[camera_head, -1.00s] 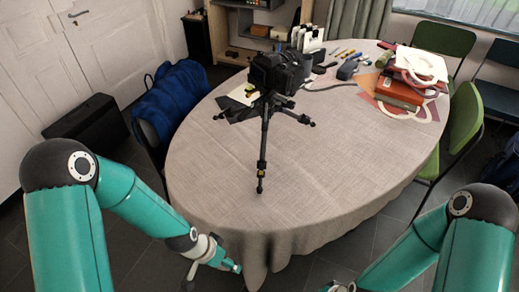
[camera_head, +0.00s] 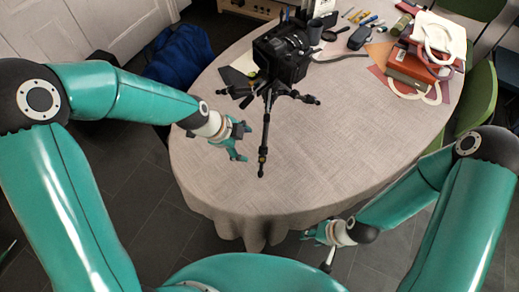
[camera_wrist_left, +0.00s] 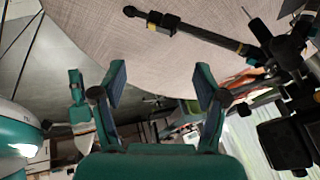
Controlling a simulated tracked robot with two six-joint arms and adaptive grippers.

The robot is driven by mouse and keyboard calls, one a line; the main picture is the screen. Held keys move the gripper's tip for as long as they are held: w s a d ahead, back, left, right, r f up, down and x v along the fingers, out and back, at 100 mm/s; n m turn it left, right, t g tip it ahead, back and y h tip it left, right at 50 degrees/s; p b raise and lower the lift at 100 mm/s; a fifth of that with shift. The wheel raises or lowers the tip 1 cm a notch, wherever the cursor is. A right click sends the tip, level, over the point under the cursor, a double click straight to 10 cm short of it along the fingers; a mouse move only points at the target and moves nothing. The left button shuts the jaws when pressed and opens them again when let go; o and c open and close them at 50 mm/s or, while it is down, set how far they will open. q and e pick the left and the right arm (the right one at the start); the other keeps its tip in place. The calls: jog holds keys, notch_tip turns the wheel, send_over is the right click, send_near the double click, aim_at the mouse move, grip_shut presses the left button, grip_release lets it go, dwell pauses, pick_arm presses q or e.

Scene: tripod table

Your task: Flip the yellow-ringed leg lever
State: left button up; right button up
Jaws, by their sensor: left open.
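A black tripod holding a camera (camera_head: 283,52) stands on the table. Its front leg (camera_head: 265,130) points toward me, with a yellow ring (camera_head: 262,159) near its foot. In the left wrist view the leg crosses the top right, with a yellow mark (camera_wrist_left: 152,27) beside a dark block near the foot. The lever's position is too small to tell. My left gripper (camera_head: 245,143) is open and empty, left of the leg's lower end and apart from it; its spread fingers show in the wrist view (camera_wrist_left: 160,86). My right gripper (camera_head: 315,240) is at the table's front edge; its opening is unclear.
The oval table's cloth (camera_head: 330,165) is clear in front and right of the tripod. Red boxes and a white bag (camera_head: 438,38) lie at the back right. Small tools (camera_head: 362,22) lie behind. A green chair (camera_head: 478,95) stands right.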

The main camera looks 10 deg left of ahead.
aim_at(263, 156)
pick_arm(q)
jog(key=b+x, duration=0.1)
jog(key=x, duration=0.9)
jog(key=shift+d+f, duration=0.15)
jog(key=shift+f, duration=0.25)
